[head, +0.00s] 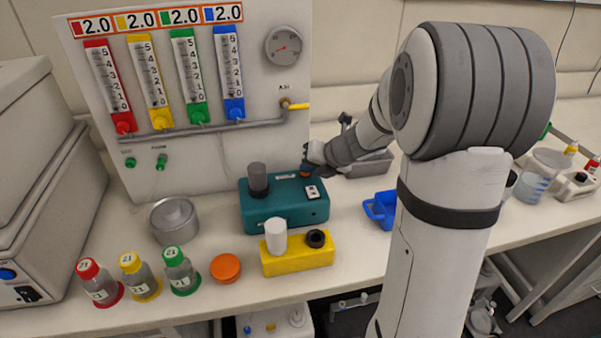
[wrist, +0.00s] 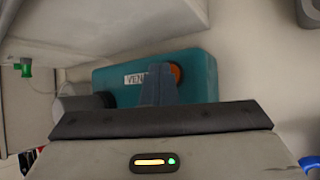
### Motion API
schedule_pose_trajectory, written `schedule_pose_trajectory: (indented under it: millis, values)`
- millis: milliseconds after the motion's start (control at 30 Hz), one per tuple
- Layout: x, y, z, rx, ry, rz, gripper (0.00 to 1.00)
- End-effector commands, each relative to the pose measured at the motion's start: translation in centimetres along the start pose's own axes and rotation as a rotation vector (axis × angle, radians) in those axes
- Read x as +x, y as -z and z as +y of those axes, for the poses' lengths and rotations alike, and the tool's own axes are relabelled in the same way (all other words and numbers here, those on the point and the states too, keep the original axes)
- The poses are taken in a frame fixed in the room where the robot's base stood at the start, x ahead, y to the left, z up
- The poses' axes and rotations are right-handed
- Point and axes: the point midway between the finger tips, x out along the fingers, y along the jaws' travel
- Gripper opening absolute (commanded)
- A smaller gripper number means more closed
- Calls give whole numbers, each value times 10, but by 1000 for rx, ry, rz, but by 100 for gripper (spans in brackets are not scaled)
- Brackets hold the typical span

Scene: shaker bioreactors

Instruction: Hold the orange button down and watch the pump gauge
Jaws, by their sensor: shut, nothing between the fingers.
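A teal pump box (head: 285,212) stands on the bench in front of the panel, with a dark grey cylinder (head: 258,178) on its left and a white switch plate (head: 312,192). Its orange button (head: 305,174) is mostly hidden by my gripper (head: 308,163) in the head view. The wrist view shows part of the orange button (wrist: 176,74) just right of my shut, empty fingers (wrist: 160,84), beside a label reading "VEN". I cannot tell whether the fingers touch or press it. A round grey gauge (head: 284,46) is on the panel; its reading is too small to tell.
A yellow block (head: 297,262) with a white cylinder stands before the pump. Several capped bottles (head: 141,277), an orange lid (head: 225,268) and a metal pot (head: 173,220) are to the left. A blue tray (head: 380,209) lies to the right, near my arm.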

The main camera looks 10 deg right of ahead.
Motion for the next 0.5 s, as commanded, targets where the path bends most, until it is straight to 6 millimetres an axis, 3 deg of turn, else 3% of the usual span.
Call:
schedule_pose_trajectory:
  millis: [500]
  values:
    - [-12,-9,9,1,0,1,0]
